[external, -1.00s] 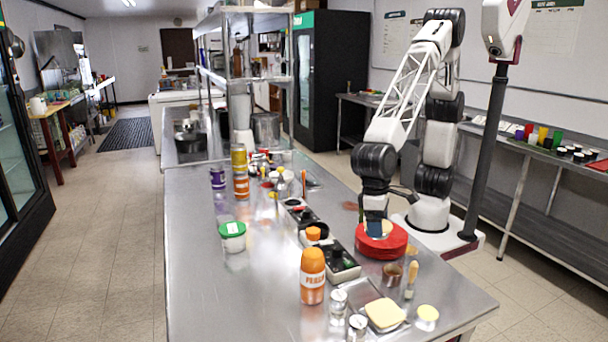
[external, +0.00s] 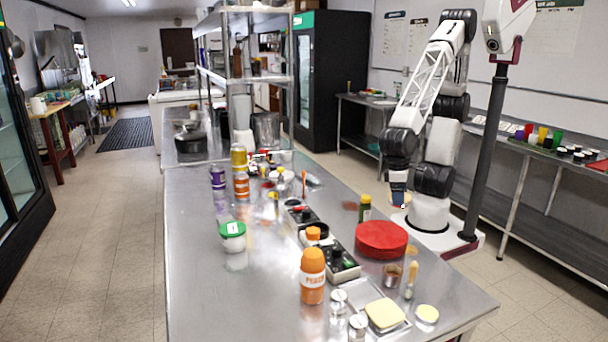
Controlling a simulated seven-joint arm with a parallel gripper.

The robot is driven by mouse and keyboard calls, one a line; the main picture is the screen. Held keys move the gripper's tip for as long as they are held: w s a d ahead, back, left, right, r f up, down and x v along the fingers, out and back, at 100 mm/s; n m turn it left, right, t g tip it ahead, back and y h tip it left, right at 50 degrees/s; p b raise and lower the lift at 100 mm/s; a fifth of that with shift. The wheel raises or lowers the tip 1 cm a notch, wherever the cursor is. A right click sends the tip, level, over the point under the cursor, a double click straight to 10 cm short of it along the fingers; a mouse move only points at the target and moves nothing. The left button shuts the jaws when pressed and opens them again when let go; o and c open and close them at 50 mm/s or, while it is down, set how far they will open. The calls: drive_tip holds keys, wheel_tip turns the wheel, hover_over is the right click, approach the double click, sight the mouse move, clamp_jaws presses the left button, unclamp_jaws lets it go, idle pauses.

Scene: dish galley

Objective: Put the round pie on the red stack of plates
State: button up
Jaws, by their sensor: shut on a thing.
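The red stack of plates (external: 381,239) sits on the steel counter, right of the middle, and its top is bare. My gripper (external: 398,194) is behind it and a little to the right, near the counter's far right edge and my base. It is shut on the round pie (external: 402,202), a small tan piece just visible at the fingertips. The pie is apart from the stack. The gripper and arm hide part of the pie.
A dark green bottle with a yellow cap (external: 365,208) stands behind the stack. A small brown cup (external: 392,273) and a brush (external: 410,278) stand in front. An orange bottle (external: 312,277) and black bins (external: 342,262) are to the left.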

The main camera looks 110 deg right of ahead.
drive_tip(key=shift+s+d+f, duration=0.2)
drive_tip(key=shift+s+d, duration=0.25)
drive_tip(key=shift+s, duration=0.3)
drive_tip(key=shift+s+d+f, duration=0.15)
drive_tip(key=shift+s+d, duration=0.35)
drive_tip(key=shift+s, duration=0.25)
drive_tip(key=shift+s+d+f, duration=0.2)
drive_tip(key=shift+s+d, duration=0.25)
drive_tip(key=shift+s, duration=0.3)
drive_tip(key=shift+w+a, duration=0.1)
hover_over(383, 233)
drive_tip(key=shift+w+d+f, duration=0.2)
drive_tip(key=shift+f, duration=0.5)
drive_tip(key=shift+f, duration=1.8)
drive_tip(key=shift+f, duration=0.1)
drive_tip(key=o, duration=0.8)
